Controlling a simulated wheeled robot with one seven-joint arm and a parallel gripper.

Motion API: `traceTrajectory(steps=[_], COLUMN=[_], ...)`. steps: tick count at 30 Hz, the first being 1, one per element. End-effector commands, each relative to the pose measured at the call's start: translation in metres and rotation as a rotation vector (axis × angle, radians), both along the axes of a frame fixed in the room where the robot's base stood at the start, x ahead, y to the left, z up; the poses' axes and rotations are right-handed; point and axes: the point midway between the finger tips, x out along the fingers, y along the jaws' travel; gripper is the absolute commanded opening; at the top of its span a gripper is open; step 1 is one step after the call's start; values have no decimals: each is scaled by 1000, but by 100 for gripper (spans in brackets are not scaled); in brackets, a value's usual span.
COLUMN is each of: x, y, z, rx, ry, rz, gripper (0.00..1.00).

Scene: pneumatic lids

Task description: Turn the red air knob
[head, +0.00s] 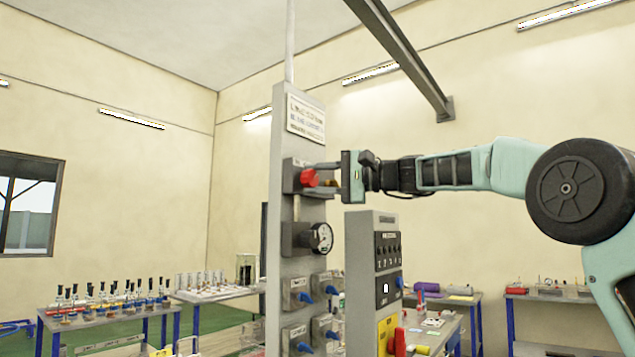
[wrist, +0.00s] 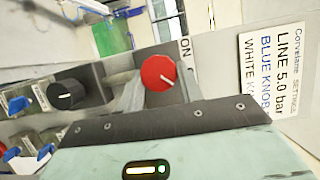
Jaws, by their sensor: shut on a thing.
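The red air knob (head: 309,177) sticks out from its grey box high on the tall grey column (head: 284,130). My gripper (head: 325,180) reaches it from the right, level, with its fingers at the knob. In the wrist view the round red face of the knob (wrist: 158,73) sits between the two grey fingers (wrist: 160,88), which are shut on it. A white mark on its face slants to the lower right. The letters ON show beside it, partly covered. The sides of the knob are partly hidden by the fingers.
A settings sign (head: 305,118) is above. A shorter grey panel (head: 362,260) stands close, below my arm. Tables with small items stand behind.

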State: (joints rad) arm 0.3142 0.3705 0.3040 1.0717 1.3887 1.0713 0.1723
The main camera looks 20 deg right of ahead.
Motion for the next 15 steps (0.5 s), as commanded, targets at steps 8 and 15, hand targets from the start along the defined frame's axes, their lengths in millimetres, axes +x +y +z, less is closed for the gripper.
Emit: traceTrajectory(steps=[8,15], x=[1,1], y=[-1,-1], z=[-1,-1], rx=[2,2], ry=[3,3], rz=[-2,-2], gripper=[14,58])
